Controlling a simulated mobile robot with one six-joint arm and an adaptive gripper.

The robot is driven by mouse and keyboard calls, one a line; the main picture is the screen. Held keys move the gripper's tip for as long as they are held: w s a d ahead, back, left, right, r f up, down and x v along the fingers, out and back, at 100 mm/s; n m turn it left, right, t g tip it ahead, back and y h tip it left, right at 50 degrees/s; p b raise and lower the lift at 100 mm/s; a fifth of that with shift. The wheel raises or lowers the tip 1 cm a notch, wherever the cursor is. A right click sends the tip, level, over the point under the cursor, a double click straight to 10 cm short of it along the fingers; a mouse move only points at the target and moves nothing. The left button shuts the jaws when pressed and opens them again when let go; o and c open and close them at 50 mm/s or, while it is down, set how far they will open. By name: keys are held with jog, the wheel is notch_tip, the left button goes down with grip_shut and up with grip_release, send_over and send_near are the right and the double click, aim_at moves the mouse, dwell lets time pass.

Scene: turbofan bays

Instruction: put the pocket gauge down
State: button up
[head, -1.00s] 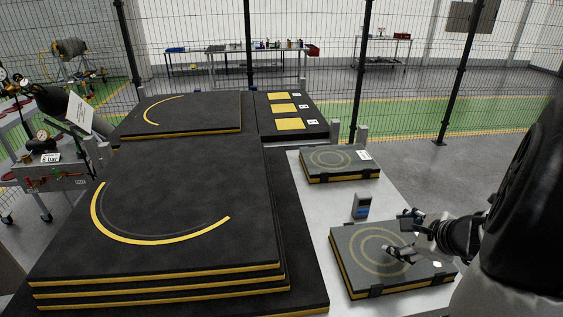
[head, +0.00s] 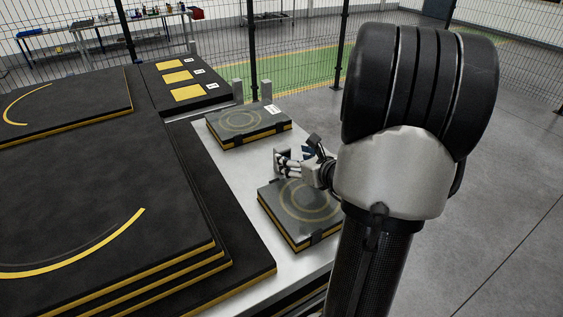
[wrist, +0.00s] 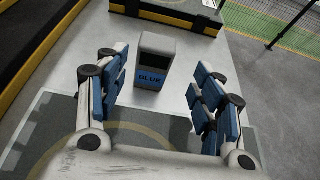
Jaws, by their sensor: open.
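My gripper (wrist: 160,80) is open, with one blue-padded finger to the left of the gauge and one to the right.
A near pad with yellow rings (head: 303,212) lies below my gripper and a similar far pad (head: 248,123) lies beyond it. The white table (head: 222,165) has a bare strip left of them. Large stacked black slabs (head: 100,190) stand at the left.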

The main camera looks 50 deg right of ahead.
jog(key=shift+w+d+f, duration=0.2)
jog(key=shift+w+f, duration=0.1)
jog(key=shift+w, duration=0.3)
jog(key=x, duration=0.3)
jog(key=a+b+x, duration=0.1)
jog(key=shift+w+d+f, duration=0.1)
jog(key=shift+w+f, duration=0.1)
jog(key=shift+w, duration=0.05)
jog(key=shift+w+d+f, duration=0.15)
jog(key=shift+w+d, duration=0.05)
jog(key=shift+w, duration=0.25)
jog(key=shift+c, duration=0.4)
jog(key=c, duration=1.3)
